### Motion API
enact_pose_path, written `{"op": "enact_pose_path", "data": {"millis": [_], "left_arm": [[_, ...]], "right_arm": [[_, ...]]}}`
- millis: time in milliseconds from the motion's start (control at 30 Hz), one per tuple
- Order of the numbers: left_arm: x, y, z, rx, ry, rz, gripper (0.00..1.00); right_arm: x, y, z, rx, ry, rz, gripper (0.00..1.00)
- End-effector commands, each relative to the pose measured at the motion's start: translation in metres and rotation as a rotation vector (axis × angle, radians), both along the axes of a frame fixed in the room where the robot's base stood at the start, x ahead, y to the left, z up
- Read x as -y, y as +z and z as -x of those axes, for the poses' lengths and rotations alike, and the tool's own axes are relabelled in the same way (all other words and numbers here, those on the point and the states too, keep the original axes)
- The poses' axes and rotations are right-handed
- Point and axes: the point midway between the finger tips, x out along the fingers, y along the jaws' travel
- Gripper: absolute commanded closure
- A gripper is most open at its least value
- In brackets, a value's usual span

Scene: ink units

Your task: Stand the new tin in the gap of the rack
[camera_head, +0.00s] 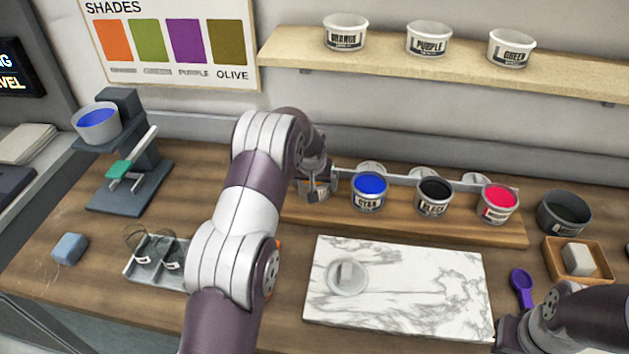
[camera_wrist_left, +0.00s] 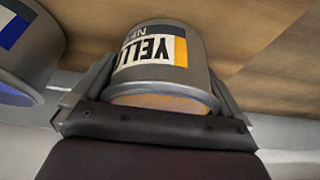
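My left gripper (camera_head: 316,186) is at the left end of the wooden rack (camera_head: 420,225). In the left wrist view its fingers (camera_wrist_left: 165,95) are on both sides of a grey tin (camera_wrist_left: 160,65) with a yellow label reading "YELL", and they look closed on it. In the head view this tin is mostly hidden by the gripper. Whether its base touches the rack is not clear.
A marble slab (camera_head: 430,265) with a round lid (camera_head: 347,277) lies in front of the rack. A dark bowl (camera_head: 564,212), a wooden tray (camera_head: 550,256) and a purple scoop (camera_head: 521,287) are right. A stand (camera_head: 135,190) is left. A shelf (camera_head: 390,57) with tubs hangs above.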

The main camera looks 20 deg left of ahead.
Motion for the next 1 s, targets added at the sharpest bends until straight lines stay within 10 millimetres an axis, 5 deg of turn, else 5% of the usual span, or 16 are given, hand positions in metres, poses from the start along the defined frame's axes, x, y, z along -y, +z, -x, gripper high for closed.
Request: {"op": "enact_pose_path", "data": {"millis": [267,733,933,1000], "left_arm": [[0.000,0.008,0.001,0.002,0.000,-0.001,0.00],[0.009,0.093,0.036,0.003,-0.001,-0.001,0.00],[0.014,0.112,0.046,-0.002,-0.004,0.000,0.00],[0.025,0.113,0.063,-0.022,-0.023,0.005,0.00]], "right_arm": [[0.000,0.001,0.000,0.000,0.000,0.000,1.00],[0.000,-0.015,0.000,0.000,0.000,0.000,1.00],[0.000,-0.017,0.000,0.000,0.000,0.000,1.00],[0.000,-0.016,0.000,0.000,0.000,0.000,1.00]]}}
